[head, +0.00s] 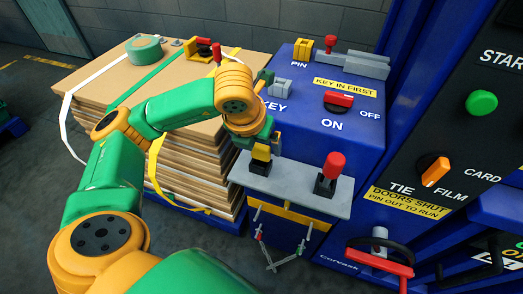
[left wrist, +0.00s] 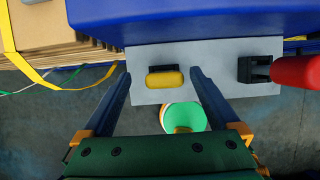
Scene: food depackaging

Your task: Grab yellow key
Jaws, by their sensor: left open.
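The yellow key (head: 261,153) stands on a grey shelf (head: 300,190) at the front of the blue machine, with a dark base under its yellow head. My left gripper (head: 258,138) is over it, pointing down. In the left wrist view the yellow key (left wrist: 166,79) lies between the two open fingers of my left gripper (left wrist: 160,80), with a gap on each side. The key's lower part is hard to make out. My right gripper is not in view.
A red-topped black piece (head: 330,172) stands on the same shelf, right of the key; it also shows in the left wrist view (left wrist: 255,69). The blue machine top carries a grey KEY socket (head: 280,88), a red switch (head: 339,99) and a yellow PIN block (head: 303,48). Stacked cardboard (head: 180,75) is at left.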

